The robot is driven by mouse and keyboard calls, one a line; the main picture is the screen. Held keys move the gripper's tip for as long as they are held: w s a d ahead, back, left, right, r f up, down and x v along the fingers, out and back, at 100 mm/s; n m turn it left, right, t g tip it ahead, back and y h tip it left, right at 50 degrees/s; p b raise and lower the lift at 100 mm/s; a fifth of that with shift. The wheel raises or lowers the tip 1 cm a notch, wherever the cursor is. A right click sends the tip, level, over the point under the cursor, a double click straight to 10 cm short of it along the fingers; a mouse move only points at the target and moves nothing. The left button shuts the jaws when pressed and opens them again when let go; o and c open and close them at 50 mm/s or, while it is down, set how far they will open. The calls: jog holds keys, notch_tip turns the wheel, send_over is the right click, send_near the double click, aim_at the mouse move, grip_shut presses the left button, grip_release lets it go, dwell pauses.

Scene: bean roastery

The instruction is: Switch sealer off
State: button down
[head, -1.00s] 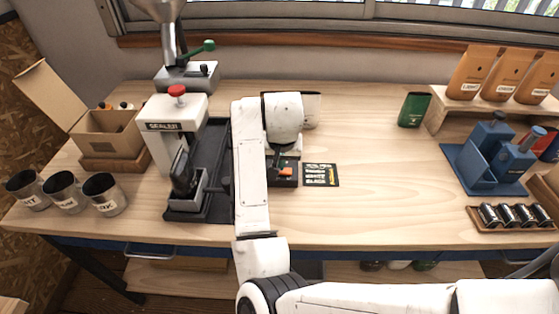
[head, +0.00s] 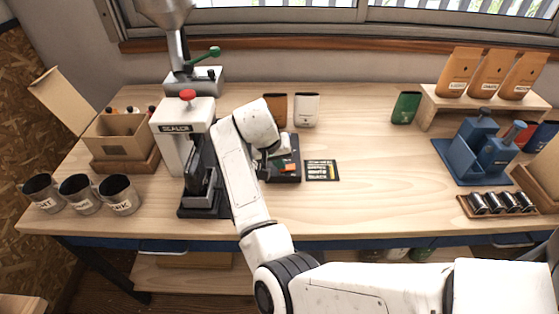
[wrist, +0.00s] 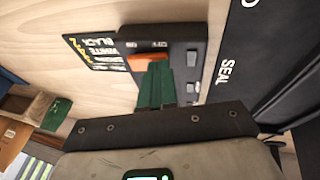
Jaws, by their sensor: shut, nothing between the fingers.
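The sealer (head: 172,140) is a white press with a red knob on top and a dark base, standing left of my arm. A dark control box (head: 290,172) sits on the table to its right. In the wrist view the box (wrist: 178,68) carries an orange rocker switch (wrist: 147,58) and small grey buttons. My gripper (wrist: 155,72) is shut and empty, its green fingertips over the box right beside the orange switch. I cannot tell whether they touch it. In the head view my wrist partly hides the box.
A dark card with lettering (head: 322,170) lies right of the box. Brown (head: 275,108) and white (head: 306,110) bags stand behind. Several mugs (head: 80,194) and an open carton (head: 122,142) are at the left. The table's middle right is clear.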

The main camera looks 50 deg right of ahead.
jog(key=shift+s+d+f, duration=0.1)
jog(key=shift+s+f, duration=0.3)
jog(key=shift+s+d+r+p, duration=0.1)
jog(key=shift+s+d+p, duration=0.4)
jog(key=shift+p, duration=0.2)
jog(key=shift+r+p, duration=0.5)
jog(key=shift+r, duration=0.05)
jog(key=r+p, duration=0.2)
jog(key=w+r+p, duration=0.1)
jog(key=r, duration=0.1)
jog(key=shift+w+a, duration=0.1)
jog(key=shift+a, duration=0.2)
jog(key=b+v, duration=0.2)
jog(key=v, duration=0.8)
jog(key=shift+w+a, duration=0.15)
jog(key=shift+a, duration=0.05)
jog(key=shift+f, duration=0.2)
